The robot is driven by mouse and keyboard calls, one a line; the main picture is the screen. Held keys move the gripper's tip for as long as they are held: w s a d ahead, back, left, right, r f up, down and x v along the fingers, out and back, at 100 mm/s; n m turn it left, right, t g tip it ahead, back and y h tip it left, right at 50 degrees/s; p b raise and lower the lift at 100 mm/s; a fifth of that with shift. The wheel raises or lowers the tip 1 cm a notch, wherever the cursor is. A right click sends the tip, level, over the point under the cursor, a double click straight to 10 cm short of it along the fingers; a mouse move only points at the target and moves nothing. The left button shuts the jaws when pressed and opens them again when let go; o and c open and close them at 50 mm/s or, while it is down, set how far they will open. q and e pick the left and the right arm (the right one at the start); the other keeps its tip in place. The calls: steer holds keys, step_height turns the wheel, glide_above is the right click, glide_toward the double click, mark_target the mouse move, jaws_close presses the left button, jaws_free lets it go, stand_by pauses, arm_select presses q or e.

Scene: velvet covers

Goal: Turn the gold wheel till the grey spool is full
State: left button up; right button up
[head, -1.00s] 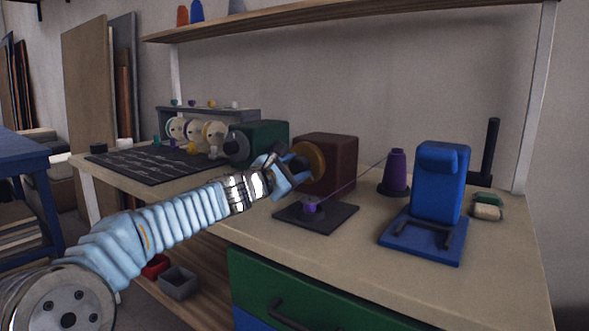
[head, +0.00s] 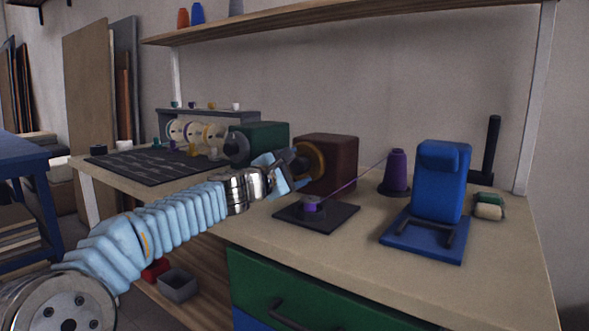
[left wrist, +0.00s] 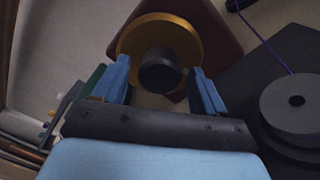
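The gold wheel (head: 311,158) is on the front of a brown box (head: 333,165). In the left wrist view the gold wheel (left wrist: 187,42) has a dark round knob (left wrist: 160,72) standing out from it. My left gripper (head: 290,170) is at the wheel. In the left wrist view the two blue fingers of my left gripper (left wrist: 160,78) lie either side of the knob, with gaps showing. The grey spool (head: 311,202) sits on a dark base plate (head: 338,219), with purple thread on it. Its grey top flange (left wrist: 296,100) hides the thread in the wrist view. My right gripper is out of view.
A purple thread cone (head: 396,170) stands behind, its thread running to the spool. A blue stand (head: 438,188) is at the right. A green box (head: 262,142) is left of the brown one. The table front (head: 400,285) is clear.

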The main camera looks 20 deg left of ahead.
arm_select(q)
steer(key=shift+s, duration=0.1)
steer(key=shift+s+a, duration=0.2)
steer(key=shift+s, duration=0.15)
steer(key=b+v, duration=0.2)
steer(key=v, duration=1)
steer(key=shift+s+a, duration=0.15)
steer(key=shift+s, duration=0.25)
